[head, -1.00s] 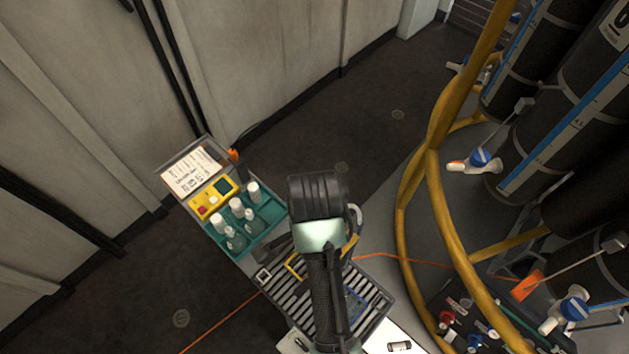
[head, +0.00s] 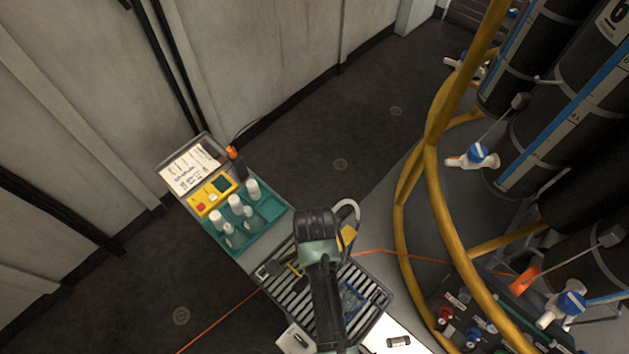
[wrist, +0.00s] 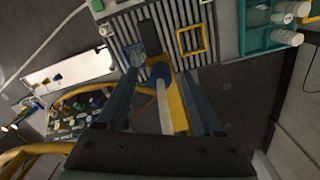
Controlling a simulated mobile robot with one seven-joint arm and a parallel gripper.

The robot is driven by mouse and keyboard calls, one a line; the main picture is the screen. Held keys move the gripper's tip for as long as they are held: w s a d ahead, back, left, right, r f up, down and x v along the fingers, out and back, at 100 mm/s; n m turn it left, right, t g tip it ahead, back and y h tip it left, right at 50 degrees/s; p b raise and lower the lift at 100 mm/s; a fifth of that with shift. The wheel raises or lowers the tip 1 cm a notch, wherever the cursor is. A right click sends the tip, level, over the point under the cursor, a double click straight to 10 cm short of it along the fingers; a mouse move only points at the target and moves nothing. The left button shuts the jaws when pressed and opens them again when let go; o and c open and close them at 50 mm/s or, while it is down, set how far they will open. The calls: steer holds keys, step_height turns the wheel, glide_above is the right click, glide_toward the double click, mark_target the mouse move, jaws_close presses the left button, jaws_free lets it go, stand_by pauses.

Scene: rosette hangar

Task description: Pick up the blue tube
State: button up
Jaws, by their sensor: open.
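A blue cylinder end (wrist: 160,72) with a pale shaft below it, which looks like the blue tube, shows between my fingers in the wrist view. A yellow strip (wrist: 178,108) runs beside it. My gripper (wrist: 162,78) is open, with one dark finger on each side of the tube. I see no clear contact, and the depth between fingers and tube is hard to judge. In the head view my wrist (head: 318,235) is above the slatted tray (head: 290,298) and hides the fingers and the tube.
A teal rack (head: 268,212) with several white-capped bottles and a yellow device (head: 212,195) stand left of my wrist. A crumpled blue item (head: 351,300) lies on the slats. A yellow rail (head: 432,190) curves around dark cylinders at right. A dark bin (head: 455,318) holds small parts.

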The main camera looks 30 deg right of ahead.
steer(key=shift+f, duration=0.3)
steer(key=shift+c, duration=0.3)
jaws_close()
steer(key=shift+r, duration=0.15)
